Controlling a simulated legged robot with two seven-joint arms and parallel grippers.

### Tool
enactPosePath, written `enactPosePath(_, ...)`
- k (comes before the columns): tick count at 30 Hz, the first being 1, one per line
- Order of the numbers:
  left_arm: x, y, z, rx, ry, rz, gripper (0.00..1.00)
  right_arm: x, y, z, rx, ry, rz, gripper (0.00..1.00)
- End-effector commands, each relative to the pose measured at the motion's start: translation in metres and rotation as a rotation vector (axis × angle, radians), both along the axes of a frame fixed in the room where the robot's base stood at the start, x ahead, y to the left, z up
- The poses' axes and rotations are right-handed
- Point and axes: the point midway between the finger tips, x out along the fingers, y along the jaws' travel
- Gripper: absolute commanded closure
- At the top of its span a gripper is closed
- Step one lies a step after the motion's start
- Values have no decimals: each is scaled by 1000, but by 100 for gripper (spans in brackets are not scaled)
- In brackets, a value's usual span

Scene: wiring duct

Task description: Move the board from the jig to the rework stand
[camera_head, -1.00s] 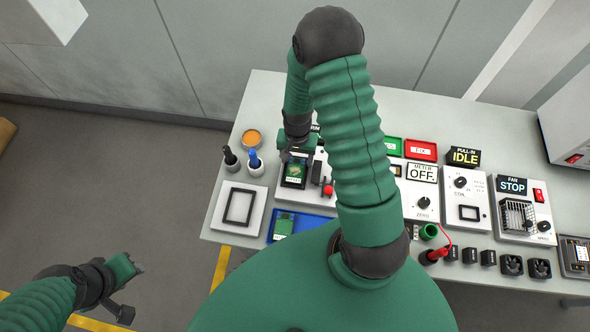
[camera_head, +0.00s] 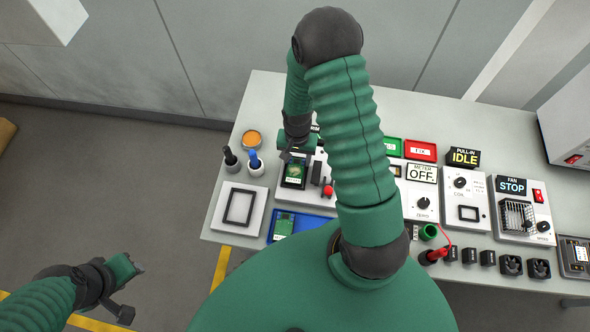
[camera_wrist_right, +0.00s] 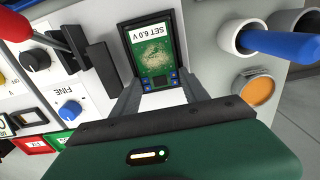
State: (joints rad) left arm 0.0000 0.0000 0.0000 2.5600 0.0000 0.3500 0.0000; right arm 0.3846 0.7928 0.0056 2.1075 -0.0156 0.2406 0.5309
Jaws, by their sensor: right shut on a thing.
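The green board (camera_wrist_right: 153,55), labelled "SET 6.0 V", sits in the black frame of the jig (camera_head: 283,182). It also shows in the head view (camera_head: 293,172). My right gripper (camera_wrist_right: 160,92) is at the board's near end, its two grey fingers shut on the board, which still lies within the frame. The exact finger contact is hard to see. A white plate with an empty black rectangular frame (camera_head: 238,207), which looks like the rework stand, lies left of the jig. My left gripper (camera_head: 138,268) is off the table at lower left, its finger gap unclear.
A blue tray with another green board (camera_head: 284,224) is in front of the jig. A red-capped lever (camera_head: 328,190) is right of the board.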

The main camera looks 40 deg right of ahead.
Motion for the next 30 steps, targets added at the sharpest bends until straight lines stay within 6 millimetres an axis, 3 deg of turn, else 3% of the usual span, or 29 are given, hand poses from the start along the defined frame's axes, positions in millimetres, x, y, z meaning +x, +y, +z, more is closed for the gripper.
enactPosePath(19,0,0,34,0,0,0,64,0,0,39,0,0,0,83)
enactPosePath(30,0,0,36,0,0,0,64,0,0,41,0,0,0,83)
